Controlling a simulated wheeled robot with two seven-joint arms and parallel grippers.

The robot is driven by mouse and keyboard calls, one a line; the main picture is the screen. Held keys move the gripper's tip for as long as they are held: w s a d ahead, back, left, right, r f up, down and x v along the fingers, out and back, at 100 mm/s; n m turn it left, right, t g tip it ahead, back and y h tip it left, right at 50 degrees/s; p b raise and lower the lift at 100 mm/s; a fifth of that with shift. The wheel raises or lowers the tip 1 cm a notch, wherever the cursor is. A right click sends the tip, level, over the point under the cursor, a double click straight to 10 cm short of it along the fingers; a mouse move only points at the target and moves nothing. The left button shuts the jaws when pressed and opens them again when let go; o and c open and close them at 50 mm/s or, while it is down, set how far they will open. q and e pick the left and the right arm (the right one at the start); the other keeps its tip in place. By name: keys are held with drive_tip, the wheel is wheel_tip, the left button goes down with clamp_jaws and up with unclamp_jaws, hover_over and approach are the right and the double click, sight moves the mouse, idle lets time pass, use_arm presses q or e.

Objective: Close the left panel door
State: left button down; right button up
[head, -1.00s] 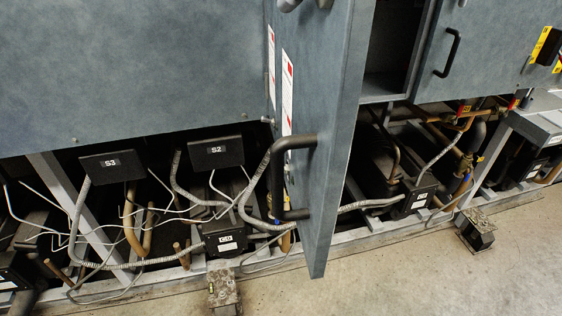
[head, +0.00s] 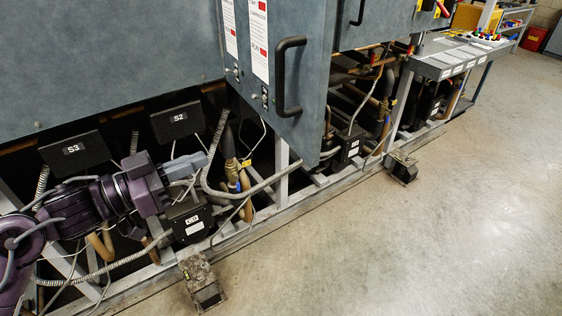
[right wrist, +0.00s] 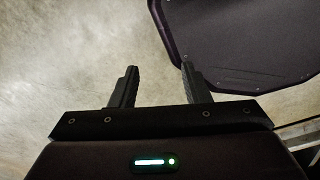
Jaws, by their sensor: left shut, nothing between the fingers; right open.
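The left panel door (head: 300,40) is a blue-grey metal door in the head view. It stands out from the rack front, partly open, with its lower corner over the floor edge. Its black bar handle (head: 287,75) is on its outer face. My left gripper (head: 188,165) is shut and empty, low in front of the rack near box S2, left of the door and apart from the handle. My right gripper (right wrist: 157,85) shows only in the right wrist view. It is open and empty above bare floor.
Below the panels are the S3 box (head: 75,150), the S2 box (head: 177,119), pipes and loose cables. Rack feet (head: 203,283) stick out onto the floor. A grey bench (head: 450,62) stands at the far right. The concrete floor (head: 430,230) is clear.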

use_arm(q)
drive_tip(key=s+d+r+m+g, duration=0.1)
drive_tip(key=s+d+r, duration=0.1)
drive_tip(key=s, duration=0.1)
drive_tip(key=p, duration=0.2)
approach(291, 136)
drive_tip(key=shift+h, duration=0.3)
drive_tip(key=p+x, duration=0.3)
drive_tip(key=x, duration=0.3)
drive_tip(key=shift+w+f, duration=0.1)
drive_tip(key=shift+w, duration=0.1)
drive_tip(key=shift+w+d, duration=0.1)
drive_tip(key=shift+d, duration=0.2)
drive_tip(key=shift+f, duration=0.1)
use_arm(e)
drive_tip(key=r, duration=0.4)
drive_tip(key=shift+s+d+r, duration=0.15)
drive_tip(key=shift+s+r, duration=0.05)
drive_tip(key=shift+r, duration=0.2)
drive_tip(key=shift+a, duration=0.2)
